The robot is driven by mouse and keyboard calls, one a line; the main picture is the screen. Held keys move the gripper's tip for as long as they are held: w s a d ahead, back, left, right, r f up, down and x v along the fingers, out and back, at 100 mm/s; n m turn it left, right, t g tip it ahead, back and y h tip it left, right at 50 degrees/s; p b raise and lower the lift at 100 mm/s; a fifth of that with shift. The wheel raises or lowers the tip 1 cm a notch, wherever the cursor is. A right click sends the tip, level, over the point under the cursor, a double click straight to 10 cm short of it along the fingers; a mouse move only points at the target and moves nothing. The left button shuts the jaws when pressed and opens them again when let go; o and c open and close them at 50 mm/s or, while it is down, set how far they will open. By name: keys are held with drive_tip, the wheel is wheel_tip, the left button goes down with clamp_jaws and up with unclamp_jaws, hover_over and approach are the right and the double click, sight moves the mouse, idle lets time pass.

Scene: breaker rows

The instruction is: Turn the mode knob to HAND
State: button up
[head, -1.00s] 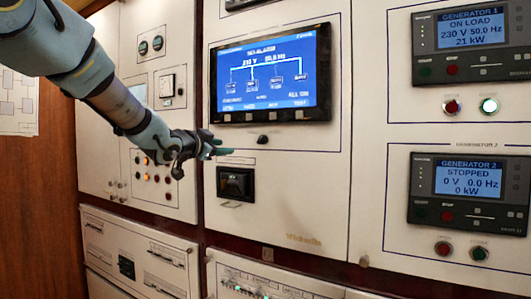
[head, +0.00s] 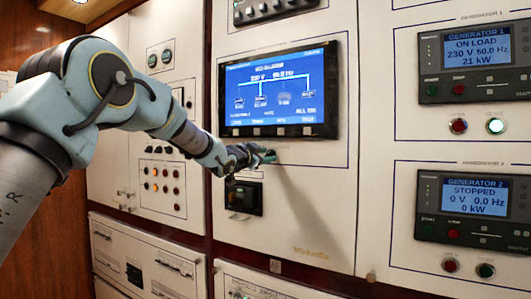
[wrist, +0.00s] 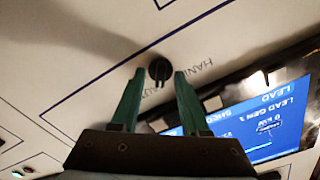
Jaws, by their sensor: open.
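The mode knob (wrist: 159,70) is a small round black knob on the white panel, just below the blue screen. In the wrist view it lies between and just beyond the tips of my open gripper (wrist: 159,76). The fingers are green and I see no clear contact with the knob. Lettering beside the knob reads HAND, with AUT partly visible behind a finger. The knob's pointer direction is hard to tell. In the head view my gripper (head: 268,155) is at the panel under the screen and hides the knob.
The blue display screen (head: 278,90) sits just above my gripper. A black socket-like unit (head: 244,198) is mounted below it. Generator panels (head: 475,65) stand to the right. An indicator-lamp panel (head: 163,180) is at left. The white panel right of my gripper is bare.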

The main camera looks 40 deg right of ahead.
clamp_jaws()
idle(0.4)
